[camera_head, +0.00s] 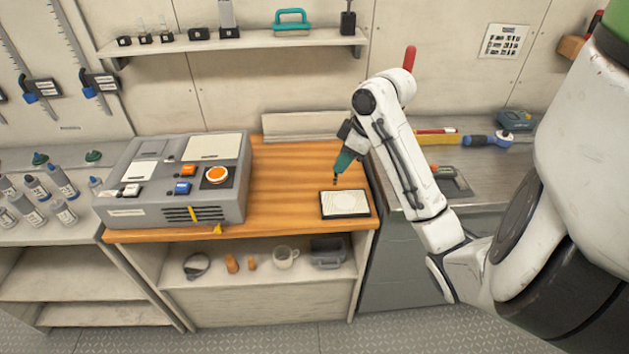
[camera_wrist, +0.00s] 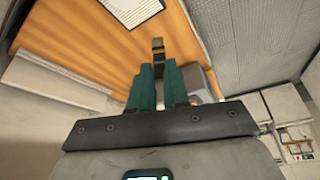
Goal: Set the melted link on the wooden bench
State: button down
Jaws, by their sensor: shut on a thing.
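My gripper (camera_head: 340,168) is above the right part of the wooden bench (camera_head: 285,165), pointing down. In the wrist view its green fingers (camera_wrist: 158,80) are shut on the melted link (camera_wrist: 158,48), a small dark and tan piece sticking out past the fingertips. In the head view the link (camera_head: 336,182) is a tiny dark shape under the fingertips, above or just behind a dark-framed pale pad. I cannot tell the exact gap to the bench. The orange-brown bench top also fills the upper left of the wrist view (camera_wrist: 75,50).
The dark-framed pad (camera_head: 345,204) lies near the bench's front right. A grey control box (camera_head: 175,180) with an orange button covers the left. Bare wood lies between them. A metal counter (camera_head: 480,175) with tools adjoins on the right. A shelf (camera_head: 240,40) hangs behind.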

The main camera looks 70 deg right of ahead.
jog(key=shift+w+d+f+b, duration=0.55)
jog(key=shift+w+f+b, duration=0.55)
jog(key=shift+w+f, duration=1.15)
jog(key=shift+w+d+f+b, duration=0.55)
jog(key=shift+w+f+b, duration=0.5)
jog(key=shift+w+f, duration=1.15)
jog(key=shift+w+d+f+b, duration=0.55)
jog(key=shift+w+f+b, duration=0.55)
jog(key=shift+w+f, duration=1.1)
jog(key=shift+f, duration=0.1)
jog(key=c, duration=1.1)
grip_release()
jog(key=p+v, duration=0.1)
jog(key=v, duration=1.1)
jog(key=shift+r, duration=0.25)
jog(key=shift+w, duration=0.1)
